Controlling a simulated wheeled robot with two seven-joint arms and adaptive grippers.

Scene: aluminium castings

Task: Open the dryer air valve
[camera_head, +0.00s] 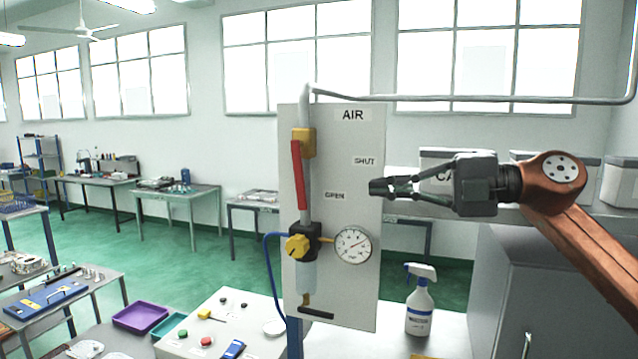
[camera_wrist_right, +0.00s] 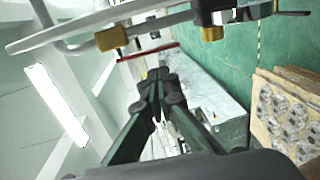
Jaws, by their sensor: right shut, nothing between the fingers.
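The air valve has a yellow body (camera_head: 303,142) on a grey vertical pipe and a long red lever (camera_head: 297,175). The lever points down, nearly along the pipe. The white panel (camera_head: 345,290) behind carries the labels AIR, SHUT (camera_head: 365,160) and OPEN (camera_head: 334,196). My right gripper (camera_head: 374,187) comes in from the right, shut and empty, in front of the panel's right edge, apart from the lever. In the right wrist view the red lever (camera_wrist_right: 148,52) shows beyond my fingertips (camera_wrist_right: 160,80), with the yellow body (camera_wrist_right: 111,38) to its left. My left gripper is out of view.
Below the valve are a black regulator with a yellow knob (camera_head: 297,246), a pressure gauge (camera_head: 353,245) and a blue hose (camera_head: 268,260). A spray bottle (camera_head: 420,302) stands at the lower right beside a grey cabinet (camera_head: 545,265). A control box (camera_head: 225,325) stands lower left.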

